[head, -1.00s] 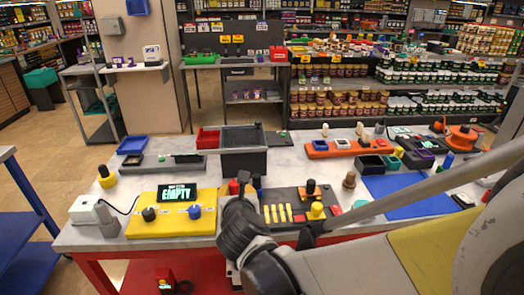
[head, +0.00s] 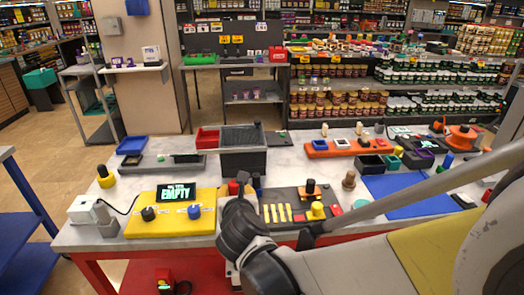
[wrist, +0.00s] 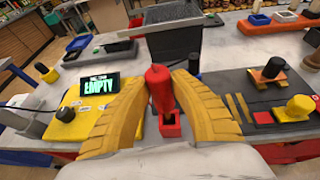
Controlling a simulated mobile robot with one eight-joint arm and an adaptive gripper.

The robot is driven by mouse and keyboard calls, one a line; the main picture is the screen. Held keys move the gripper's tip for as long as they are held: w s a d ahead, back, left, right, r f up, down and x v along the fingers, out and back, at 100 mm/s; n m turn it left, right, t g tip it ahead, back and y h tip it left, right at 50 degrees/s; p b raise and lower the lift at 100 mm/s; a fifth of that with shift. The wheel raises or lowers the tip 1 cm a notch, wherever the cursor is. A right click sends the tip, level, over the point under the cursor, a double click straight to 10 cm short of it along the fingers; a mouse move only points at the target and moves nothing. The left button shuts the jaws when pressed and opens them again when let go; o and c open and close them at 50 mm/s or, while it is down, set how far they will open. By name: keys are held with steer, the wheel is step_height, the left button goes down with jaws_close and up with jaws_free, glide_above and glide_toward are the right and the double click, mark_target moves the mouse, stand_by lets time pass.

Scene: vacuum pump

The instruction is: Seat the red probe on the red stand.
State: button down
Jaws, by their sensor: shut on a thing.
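The red probe (wrist: 159,82) stands between the two yellow fingers of my gripper (wrist: 160,77) in the wrist view, roughly upright. My gripper is shut on it. The red stand (wrist: 171,130), a small block with a dark opening, shows just below the probe's lower end. I cannot tell whether the tip is inside the opening or just above it. In the head view the red probe (head: 242,178) shows above my dark wrist, which hides most of the fingers. The red stand is hard to make out there.
A yellow board (head: 172,222) with a display reading EMPTY lies to the left. A dark board (head: 290,198) with yellow strips and knobs lies to the right. A grey bin (head: 243,160) stands behind the probe. A blue mat (head: 410,205) lies farther right.

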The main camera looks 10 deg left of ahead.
steer(key=shift+f, duration=0.2)
steer(key=shift+f+b, duration=0.35)
steer(key=shift+b, duration=0.15)
steer(key=shift+f+b, duration=0.85)
steer(key=shift+f, duration=0.15)
steer(key=shift+f+b, duration=0.35)
steer(key=shift+f+b, duration=0.6)
steer(key=shift+f, duration=0.1)
stand_by(0.6)
steer(key=c, duration=1.2)
jaws_free()
steer(key=shift+o, duration=0.2)
steer(key=shift+r, duration=0.1)
